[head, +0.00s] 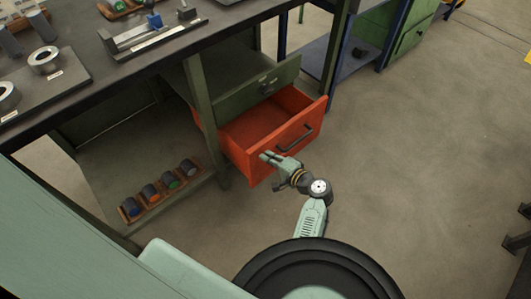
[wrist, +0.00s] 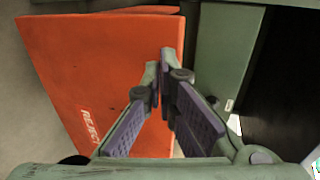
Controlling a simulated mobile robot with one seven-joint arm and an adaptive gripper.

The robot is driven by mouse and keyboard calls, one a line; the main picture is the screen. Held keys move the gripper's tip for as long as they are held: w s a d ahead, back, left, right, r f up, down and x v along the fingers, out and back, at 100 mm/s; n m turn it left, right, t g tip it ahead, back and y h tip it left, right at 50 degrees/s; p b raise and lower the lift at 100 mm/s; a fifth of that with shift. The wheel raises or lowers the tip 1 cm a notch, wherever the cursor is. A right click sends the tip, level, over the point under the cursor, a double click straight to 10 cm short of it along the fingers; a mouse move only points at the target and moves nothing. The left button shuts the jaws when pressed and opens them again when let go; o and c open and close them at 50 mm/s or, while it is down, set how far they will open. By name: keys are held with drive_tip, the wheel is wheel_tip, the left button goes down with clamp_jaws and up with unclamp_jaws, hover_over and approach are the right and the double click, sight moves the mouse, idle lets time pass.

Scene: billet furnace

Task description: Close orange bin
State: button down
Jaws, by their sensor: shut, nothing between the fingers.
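The orange bin (head: 312,123) is a drawer under the workbench, pulled well out, with its empty inside showing from above. In the wrist view an orange panel of the bin (wrist: 95,70) fills the left and middle and bears the label "REJECT". My gripper (head: 265,156) is at the lower left part of the bin's front, left of the handle. In the wrist view my gripper (wrist: 159,75) has its fingertips together, with nothing between them, over the panel's right edge. I cannot tell whether they touch the bin.
A green drawer (head: 258,88) sits just above the orange bin. A green bench leg (head: 203,100) stands left of it. A lower shelf (head: 120,165) holds several coloured rollers in a wooden rack (head: 165,188).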

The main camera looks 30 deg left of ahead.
drive_tip(key=shift+w+a, duration=0.3)
drive_tip(key=shift+a, duration=0.45)
drive_tip(key=w+a+b, duration=0.2)
drive_tip(key=w+a, duration=0.1)
drive_tip(key=a, duration=0.5)
drive_tip(key=w+a+b, duration=0.3)
drive_tip(key=a, duration=0.5)
drive_tip(key=shift+a, duration=0.35)
